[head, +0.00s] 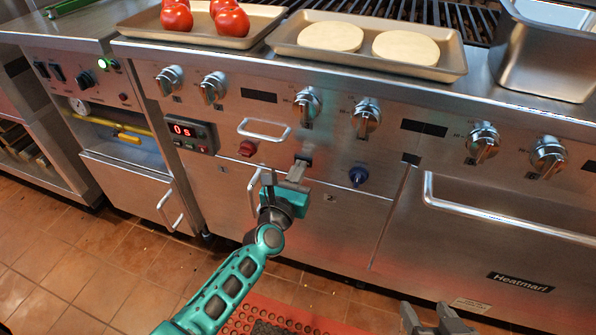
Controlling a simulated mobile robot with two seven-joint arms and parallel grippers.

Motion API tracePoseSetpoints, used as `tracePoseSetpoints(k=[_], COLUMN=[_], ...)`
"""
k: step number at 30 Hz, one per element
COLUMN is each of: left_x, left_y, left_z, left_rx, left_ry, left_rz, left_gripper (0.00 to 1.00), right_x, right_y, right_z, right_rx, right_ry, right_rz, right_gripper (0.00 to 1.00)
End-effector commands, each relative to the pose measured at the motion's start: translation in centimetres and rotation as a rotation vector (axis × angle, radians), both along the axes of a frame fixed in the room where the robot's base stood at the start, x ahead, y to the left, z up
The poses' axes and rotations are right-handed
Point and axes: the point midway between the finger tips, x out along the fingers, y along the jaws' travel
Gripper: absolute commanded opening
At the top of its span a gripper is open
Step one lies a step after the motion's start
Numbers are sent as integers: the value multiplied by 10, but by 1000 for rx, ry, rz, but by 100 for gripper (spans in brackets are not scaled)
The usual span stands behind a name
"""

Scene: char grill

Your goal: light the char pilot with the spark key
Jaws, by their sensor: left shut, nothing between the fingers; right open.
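The steel char grill front (330,215) fills the middle of the head view. My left gripper (300,168) is shut and empty, its fingertips at a small dark part (306,157) on the panel; I cannot tell whether they touch. The fingers partly hide this part. A red knob (247,148) is left of the fingertips and a blue knob (358,175) is to their right. I cannot tell which part is the spark key, and no pilot flame is visible. My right gripper (435,320) is open and low at the bottom edge, away from the panel.
A red display (183,131) reads "0 s". Several silver knobs (307,103) line the upper panel. Handles stick out, one (264,130) above my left gripper. Trays hold tomatoes (231,21) and pale discs (405,48). A red mat (285,318) lies below.

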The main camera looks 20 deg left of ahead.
Motion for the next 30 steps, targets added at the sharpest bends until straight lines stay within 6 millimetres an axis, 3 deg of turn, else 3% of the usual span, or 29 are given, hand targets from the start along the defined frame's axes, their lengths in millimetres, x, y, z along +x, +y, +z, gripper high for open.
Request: tracePoseSetpoints(k=[7,13,18,30], left_x=[2,18,19,19], left_y=[0,0,0,1], left_z=[-1,0,2,0], left_rx=[0,-2,-1,-1], left_ry=[-1,-3,-2,0], left_rz=[1,1,1,0], left_gripper=[0,0,0,0], right_x=[1,1,2,2], right_y=[0,1,2,3], right_z=[-2,-10,-2,-4], right_rx=[-4,-4,1,1], right_ry=[-2,7,-6,-3], right_rz=[4,9,11,11], right_gripper=[62,62,62,62])
